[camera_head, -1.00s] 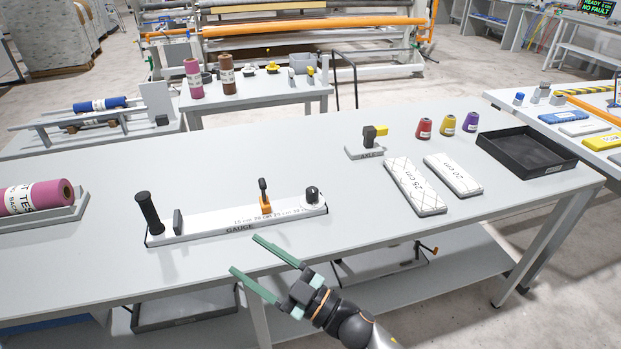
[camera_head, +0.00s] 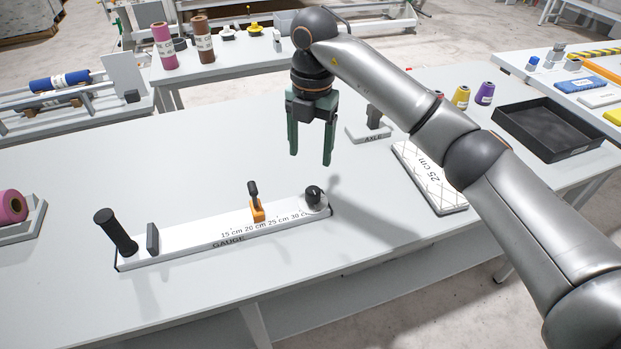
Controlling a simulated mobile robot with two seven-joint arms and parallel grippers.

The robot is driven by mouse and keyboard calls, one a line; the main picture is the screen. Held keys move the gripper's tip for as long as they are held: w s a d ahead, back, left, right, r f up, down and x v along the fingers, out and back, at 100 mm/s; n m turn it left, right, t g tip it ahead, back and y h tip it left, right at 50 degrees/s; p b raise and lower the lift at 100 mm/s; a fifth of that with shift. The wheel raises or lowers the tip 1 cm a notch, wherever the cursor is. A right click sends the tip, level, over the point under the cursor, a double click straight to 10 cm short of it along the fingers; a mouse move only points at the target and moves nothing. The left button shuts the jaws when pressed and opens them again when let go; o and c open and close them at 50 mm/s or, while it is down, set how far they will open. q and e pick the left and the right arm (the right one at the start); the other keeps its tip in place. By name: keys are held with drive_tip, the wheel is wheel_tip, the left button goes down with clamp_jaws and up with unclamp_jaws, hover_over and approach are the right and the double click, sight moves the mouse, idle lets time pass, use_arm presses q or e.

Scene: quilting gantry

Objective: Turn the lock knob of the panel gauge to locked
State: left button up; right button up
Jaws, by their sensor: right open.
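The panel gauge (camera_head: 185,248) is a long white bar on the table, marked 15 to 30 cm. A black handle (camera_head: 116,232) and a dark block (camera_head: 153,238) stand at its left end. An orange slider with a dark lever (camera_head: 257,208) stands near the 25 cm mark. The black lock knob (camera_head: 314,195) sits at the right end; I cannot tell its setting. My right gripper (camera_head: 310,160) points down with its green fingers apart and empty, above and behind the knob, not touching it. My left gripper is not in view.
The axle stand (camera_head: 368,134) is behind my right gripper, partly hidden by my arm. A 25 cm panel (camera_head: 424,180), yellow and purple cones (camera_head: 485,93) and a black tray (camera_head: 548,130) are to the right. A pink roll (camera_head: 12,206) lies at the left. Table is clear around the gauge.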

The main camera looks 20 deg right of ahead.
sight(313, 190)
drive_tip(key=f, duration=0.8)
drive_tip(key=f+p, duration=0.1)
drive_tip(key=f, duration=0.3)
drive_tip(key=shift+d, duration=0.3)
drive_tip(key=shift+w, duration=0.1)
clamp_jaws()
